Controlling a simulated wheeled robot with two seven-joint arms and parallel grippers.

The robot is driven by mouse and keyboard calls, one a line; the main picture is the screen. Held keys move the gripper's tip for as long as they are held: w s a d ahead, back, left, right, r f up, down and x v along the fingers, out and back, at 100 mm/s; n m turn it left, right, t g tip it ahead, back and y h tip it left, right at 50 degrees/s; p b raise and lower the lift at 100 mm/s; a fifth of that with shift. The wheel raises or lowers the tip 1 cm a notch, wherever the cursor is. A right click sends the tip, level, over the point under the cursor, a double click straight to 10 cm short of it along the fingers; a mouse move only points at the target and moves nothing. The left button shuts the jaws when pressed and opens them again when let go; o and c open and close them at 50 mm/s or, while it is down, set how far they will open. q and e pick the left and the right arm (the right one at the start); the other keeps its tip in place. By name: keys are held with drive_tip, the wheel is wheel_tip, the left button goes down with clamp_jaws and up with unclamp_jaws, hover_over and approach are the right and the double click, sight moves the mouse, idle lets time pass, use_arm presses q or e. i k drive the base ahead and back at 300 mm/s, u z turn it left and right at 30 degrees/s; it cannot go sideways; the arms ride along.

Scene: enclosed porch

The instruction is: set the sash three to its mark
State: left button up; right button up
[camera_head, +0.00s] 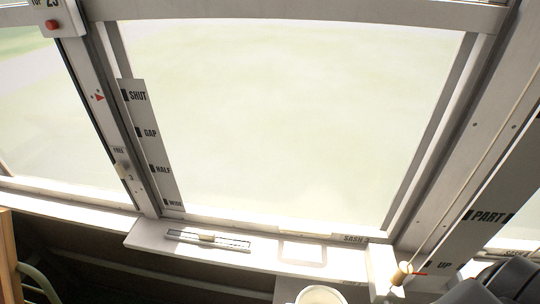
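A large framed window pane (290,110) fills the middle of the view, with a "SASH 3" label (355,239) on the sill below its right end. A grey scale strip (150,145) at its left edge reads SHUT, GAP, HALF and WIDE from top to bottom. A small red pointer (98,97) sits on the post left of the strip, near the SHUT level. Lower on that post is a pale knob (122,170) between a small label that seems to read FREE and a 3. Neither gripper can be made out.
A cord ends in a wooden knob (400,272) beside a PART/UP strip (478,215). A box with a red button (52,25) is top left. A pale round container (320,295) is at the bottom.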

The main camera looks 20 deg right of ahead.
sight(130, 96)
drive_tip(key=z, duration=2.15)
drive_tip(key=k, duration=0.9)
drive_tip(key=u, duration=1.65)
